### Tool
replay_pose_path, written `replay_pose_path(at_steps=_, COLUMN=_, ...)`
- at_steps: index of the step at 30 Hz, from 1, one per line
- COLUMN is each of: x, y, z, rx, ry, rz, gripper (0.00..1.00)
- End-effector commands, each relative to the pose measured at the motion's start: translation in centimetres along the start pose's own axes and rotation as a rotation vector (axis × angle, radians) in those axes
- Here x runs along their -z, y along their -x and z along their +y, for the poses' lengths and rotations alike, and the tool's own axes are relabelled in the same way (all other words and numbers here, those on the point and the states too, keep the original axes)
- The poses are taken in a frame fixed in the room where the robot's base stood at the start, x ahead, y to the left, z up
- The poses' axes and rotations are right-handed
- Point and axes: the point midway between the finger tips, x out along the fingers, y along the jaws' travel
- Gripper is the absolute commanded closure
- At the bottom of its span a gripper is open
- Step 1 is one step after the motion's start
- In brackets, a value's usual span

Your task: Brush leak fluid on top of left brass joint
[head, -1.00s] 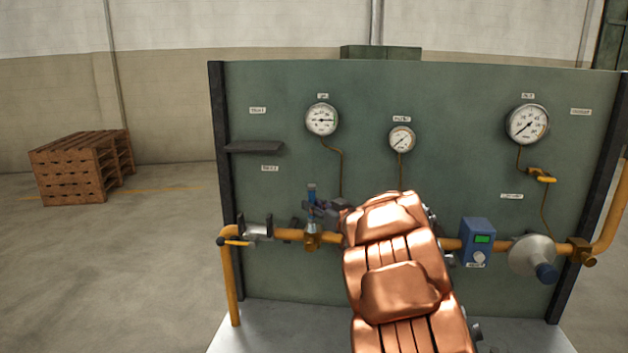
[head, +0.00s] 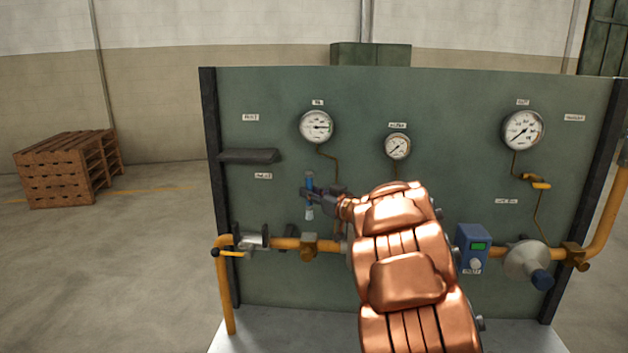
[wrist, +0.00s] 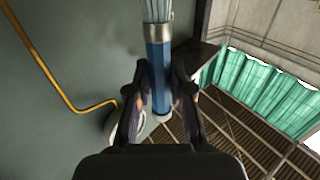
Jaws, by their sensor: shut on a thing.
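My gripper (head: 312,190) is shut on the blue handle of a brush (head: 309,181), which hangs upright with its pale bristles down. The wrist view shows the brush (wrist: 158,58) between my two fingers (wrist: 160,92), with a metal ferrule and bristles at the upper edge. The left brass joint (head: 309,246) sits on the yellow pipe below the brush. A gap shows between the bristle tip and the joint's top. I cannot tell whether the joint is wet with fluid. My arm hides the pipe's middle.
The green panel (head: 270,110) stands behind, with a small dark shelf (head: 248,156) at its left. A clamp-like bracket and a yellow-handled valve (head: 232,253) are left of the joint. A blue meter box (head: 473,246) is to the right. Gauges (head: 317,127) are above.

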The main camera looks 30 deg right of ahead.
Motion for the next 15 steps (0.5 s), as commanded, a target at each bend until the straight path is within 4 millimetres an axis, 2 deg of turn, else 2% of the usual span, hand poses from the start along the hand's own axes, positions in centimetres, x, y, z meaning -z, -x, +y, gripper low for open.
replay_pose_path(at_steps=9, x=2.9, y=-0.4, z=-0.8, rx=0.013, ry=0.001, rz=0.002, gripper=1.00)
replay_pose_path(at_steps=15, x=3.4, y=-0.6, z=-0.9, rx=0.015, ry=0.000, rz=0.002, gripper=1.00)
